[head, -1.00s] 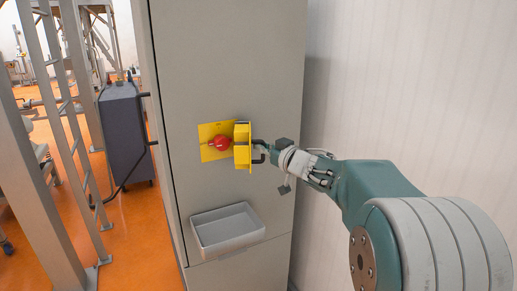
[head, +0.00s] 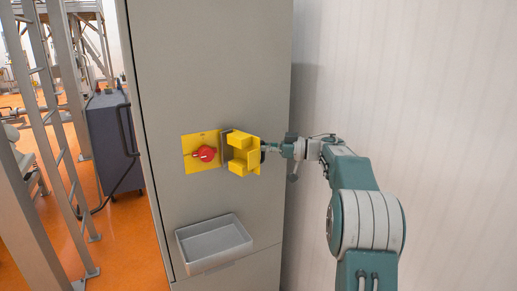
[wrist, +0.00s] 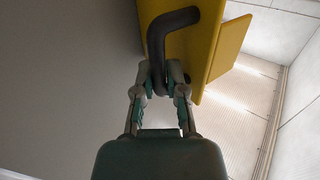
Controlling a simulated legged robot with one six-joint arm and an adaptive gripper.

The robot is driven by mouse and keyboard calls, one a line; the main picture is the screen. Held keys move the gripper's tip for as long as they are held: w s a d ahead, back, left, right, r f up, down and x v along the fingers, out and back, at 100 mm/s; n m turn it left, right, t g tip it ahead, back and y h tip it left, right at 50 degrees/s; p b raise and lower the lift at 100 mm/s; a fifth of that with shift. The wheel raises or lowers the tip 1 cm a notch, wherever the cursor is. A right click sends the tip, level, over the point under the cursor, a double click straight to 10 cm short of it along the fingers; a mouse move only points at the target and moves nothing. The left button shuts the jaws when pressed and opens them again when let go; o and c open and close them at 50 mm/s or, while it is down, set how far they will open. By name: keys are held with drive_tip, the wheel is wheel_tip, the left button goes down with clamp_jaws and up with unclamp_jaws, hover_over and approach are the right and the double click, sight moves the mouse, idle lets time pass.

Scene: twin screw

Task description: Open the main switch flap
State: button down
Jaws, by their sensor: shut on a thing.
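The yellow main switch flap (head: 240,154) stands swung open to the right of the red switch knob (head: 205,153). The knob sits uncovered on a yellow plate (head: 190,143) on the grey cabinet front. My gripper (head: 268,148) is at the flap's right side. In the wrist view my gripper (wrist: 159,82) is shut on the black bent handle (wrist: 157,45) of the flap. The yellow flap (wrist: 198,45) rises behind and beside the handle there. The knob is not visible in the wrist view.
A grey open tray (head: 213,243) is fixed to the cabinet (head: 215,60) below the switch. A pale wall (head: 420,80) stands close on the right. A dark cart (head: 112,145) and metal frames stand on the orange floor at the left.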

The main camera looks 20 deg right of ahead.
drive_tip(key=shift+w+d+r, duration=0.15)
drive_tip(key=shift+w+r, duration=0.05)
drive_tip(key=shift+r, duration=0.3)
drive_tip(key=c, duration=0.7)
unclamp_jaws()
drive_tip(key=shift+f+v, duration=0.25)
drive_tip(key=shift+v, duration=1.5)
drive_tip(key=shift+f+v, duration=0.2)
drive_tip(key=shift+v, duration=1.5)
drive_tip(key=shift+w, duration=0.1)
